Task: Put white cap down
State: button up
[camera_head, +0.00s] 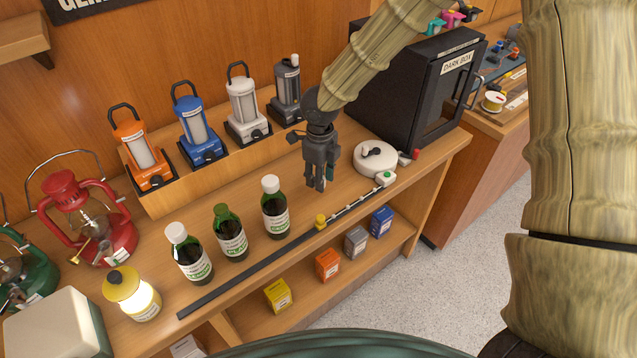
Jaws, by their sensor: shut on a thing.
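My gripper (318,184) points down over the counter, right of the bottles. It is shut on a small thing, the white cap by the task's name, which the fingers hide. Three green bottles stand upright in a row: the left bottle (194,262) and the right bottle (276,216) wear white caps. The middle bottle (231,240) shows a green top with no white cap. The gripper is apart from all three. I cannot tell whether its fingertips touch the counter (262,262).
Several lanterns (200,137) stand on a raised shelf behind. A round white device (372,160) and a black box (405,95) are at right. A dark strip (250,268) runs along the front edge.

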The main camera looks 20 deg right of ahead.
aim_at(318, 193)
jog(key=f, duration=0.1)
jog(key=w+f, duration=0.2)
jog(key=f, duration=0.1)
jog(key=shift+f+p, duration=0.1)
jog(key=shift+p, duration=0.3)
jog(key=shift+s+f, duration=0.1)
jog(key=shift+f, duration=0.2)
jog(key=shift+s+f, duration=0.1)
jog(key=shift+s, duration=0.25)
jog(key=shift+w+f, duration=0.2)
jog(key=shift+o, duration=1.4)
jog(key=o, duration=0.3)
jog(key=shift+o, duration=0.3)
jog(key=shift+s+r, duration=0.1)
